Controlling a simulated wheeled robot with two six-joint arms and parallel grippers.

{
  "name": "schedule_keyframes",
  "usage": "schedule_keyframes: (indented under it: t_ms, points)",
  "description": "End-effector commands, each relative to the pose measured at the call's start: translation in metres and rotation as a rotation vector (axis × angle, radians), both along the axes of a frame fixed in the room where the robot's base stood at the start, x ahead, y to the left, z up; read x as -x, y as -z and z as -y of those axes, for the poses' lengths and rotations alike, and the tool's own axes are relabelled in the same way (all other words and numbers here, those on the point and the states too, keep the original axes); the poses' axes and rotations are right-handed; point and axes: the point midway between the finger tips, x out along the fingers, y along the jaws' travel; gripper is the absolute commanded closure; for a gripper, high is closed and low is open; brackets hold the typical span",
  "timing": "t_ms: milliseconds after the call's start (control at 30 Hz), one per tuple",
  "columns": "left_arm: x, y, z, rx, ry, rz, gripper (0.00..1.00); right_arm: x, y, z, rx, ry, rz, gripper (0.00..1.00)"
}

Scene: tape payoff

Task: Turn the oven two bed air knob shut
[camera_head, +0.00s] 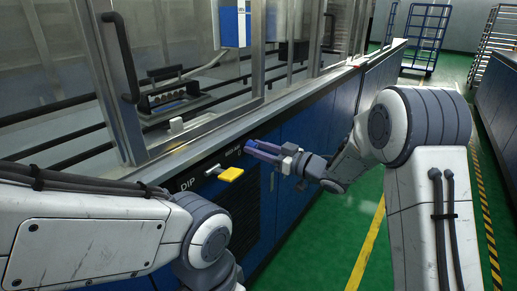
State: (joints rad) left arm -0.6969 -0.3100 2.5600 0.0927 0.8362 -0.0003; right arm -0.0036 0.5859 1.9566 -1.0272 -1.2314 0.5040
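On the blue machine's front, a yellow lever handle (230,174) sticks out level beside the letters "DIP". Any knob at the fingertips is hidden or too small to make out. My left arm crosses the lower left, and its gripper is out of view.
A glass-walled machine with a metal ledge (215,125) runs above the panel. A black door handle (120,55) stands at the left. A dark vented panel (245,210) is below. Green floor (340,225) is open to the right; a blue cart (427,35) stands far off.

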Motion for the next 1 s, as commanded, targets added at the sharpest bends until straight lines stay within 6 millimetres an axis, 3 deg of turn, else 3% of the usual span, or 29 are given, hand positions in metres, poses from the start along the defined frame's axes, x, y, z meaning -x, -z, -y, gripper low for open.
schedule_keyframes:
  t_ms: [467,1000]
  points:
    - [0.000,0.006,0.000,0.000,0.000,0.000,0.50,0.000,0.001,0.000,0.038,0.000,0.053,1.00]
    - [0.000,0.041,0.000,0.000,0.000,0.000,0.50,0.001,0.004,-0.001,0.299,0.000,0.414,1.00]
